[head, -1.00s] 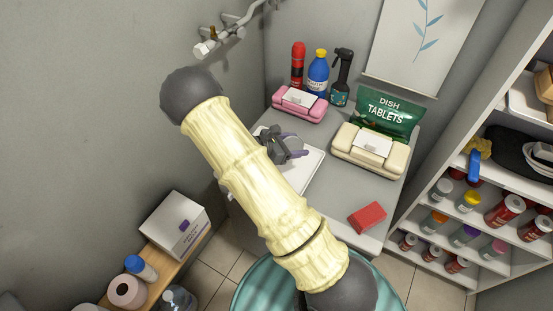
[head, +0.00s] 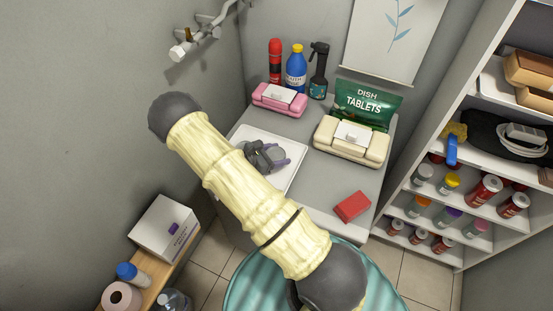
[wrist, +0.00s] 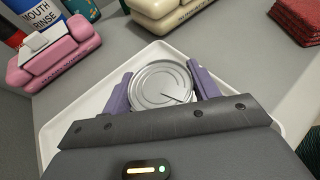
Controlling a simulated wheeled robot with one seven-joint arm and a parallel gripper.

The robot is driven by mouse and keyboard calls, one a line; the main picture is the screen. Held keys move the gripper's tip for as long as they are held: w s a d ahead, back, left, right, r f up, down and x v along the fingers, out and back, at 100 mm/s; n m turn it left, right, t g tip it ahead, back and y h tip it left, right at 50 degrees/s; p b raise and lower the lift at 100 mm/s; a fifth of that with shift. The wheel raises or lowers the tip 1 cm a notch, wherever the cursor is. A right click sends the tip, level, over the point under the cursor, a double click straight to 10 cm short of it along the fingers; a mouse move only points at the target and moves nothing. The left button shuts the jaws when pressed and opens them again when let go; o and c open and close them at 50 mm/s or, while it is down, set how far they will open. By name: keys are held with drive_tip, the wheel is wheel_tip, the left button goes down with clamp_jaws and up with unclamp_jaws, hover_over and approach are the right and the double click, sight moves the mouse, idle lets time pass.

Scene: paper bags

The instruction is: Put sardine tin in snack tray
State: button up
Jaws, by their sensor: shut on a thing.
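The sardine tin (wrist: 160,84) is a round silver tin with a ringed lid. In the wrist view my gripper (wrist: 162,88) is shut on it, with a purple finger on each side. The snack tray (wrist: 68,128) is a white tray with a raised rim, and the tin is over its inside. I cannot tell whether the tin touches the tray floor. In the head view my gripper (head: 268,157) is over the white tray (head: 290,181), and my arm covers the tray's near left part.
Behind the tray are a pink wipes pack (head: 278,99), a cream pack (head: 351,142) and a green dish tablets bag (head: 368,104). Several bottles stand at the back wall. A red cloth (head: 352,207) lies at the front right. Shelves (head: 480,170) stand at right.

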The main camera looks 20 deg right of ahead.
drive_tip(key=shift+f, duration=1.5)
drive_tip(key=shift+f, duration=0.15)
drive_tip(key=o, duration=1.1)
drive_tip(key=shift+c, duration=0.2)
drive_tip(key=shift+a+r, duration=0.1)
drive_tip(key=shift+r, duration=0.15)
drive_tip(key=b+v, duration=0.2)
drive_tip(key=v, duration=0.9)
drive_tip(key=shift+a+r, duration=0.1)
drive_tip(key=shift+a, duration=0.25)
